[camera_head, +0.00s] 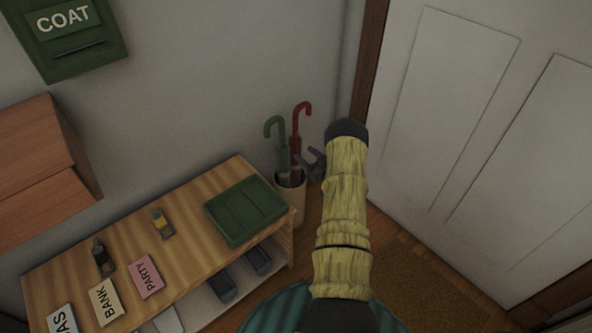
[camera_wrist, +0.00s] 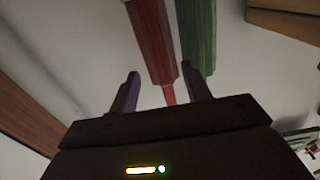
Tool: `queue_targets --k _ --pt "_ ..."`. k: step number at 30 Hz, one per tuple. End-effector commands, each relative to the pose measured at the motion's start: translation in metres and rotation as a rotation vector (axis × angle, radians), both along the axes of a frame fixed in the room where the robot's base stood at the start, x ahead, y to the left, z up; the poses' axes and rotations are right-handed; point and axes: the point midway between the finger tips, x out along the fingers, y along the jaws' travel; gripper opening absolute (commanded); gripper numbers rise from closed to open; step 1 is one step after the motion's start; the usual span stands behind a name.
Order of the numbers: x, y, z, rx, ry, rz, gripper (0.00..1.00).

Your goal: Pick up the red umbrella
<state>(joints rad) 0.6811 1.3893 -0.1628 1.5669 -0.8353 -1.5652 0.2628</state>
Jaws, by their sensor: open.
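The red umbrella (camera_head: 297,133) stands upright with its hooked handle up, in a pale round stand (camera_head: 290,203) in the corner beside the shelf. A green umbrella (camera_head: 277,138) stands in the same stand, just to its left. My gripper (camera_head: 314,163) is beside the umbrellas at the stand's rim, partly hidden by my arm. In the wrist view, my gripper (camera_wrist: 162,88) is open, and the red umbrella (camera_wrist: 153,40) shows beyond and between its two fingers. The green umbrella (camera_wrist: 199,38) shows close to the right finger. I cannot tell whether either finger touches an umbrella.
A wooden shelf (camera_head: 205,205) stands left of the stand, with a green tray (camera_head: 246,211) near its right end. A white door (camera_head: 455,120) and its brown frame are close on the right. A brown mat (camera_head: 410,290) lies on the floor.

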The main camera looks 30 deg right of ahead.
Motion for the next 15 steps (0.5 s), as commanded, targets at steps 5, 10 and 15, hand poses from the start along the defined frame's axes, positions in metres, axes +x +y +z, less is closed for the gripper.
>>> queue_targets --k 5,10,15 --pt "0.002 0.0 0.0 -0.001 0.0 0.001 0.48" --pt "0.02 0.003 0.0 -0.003 -0.002 0.003 0.48" --pt "0.044 0.006 0.002 -0.003 -0.002 0.002 0.48"
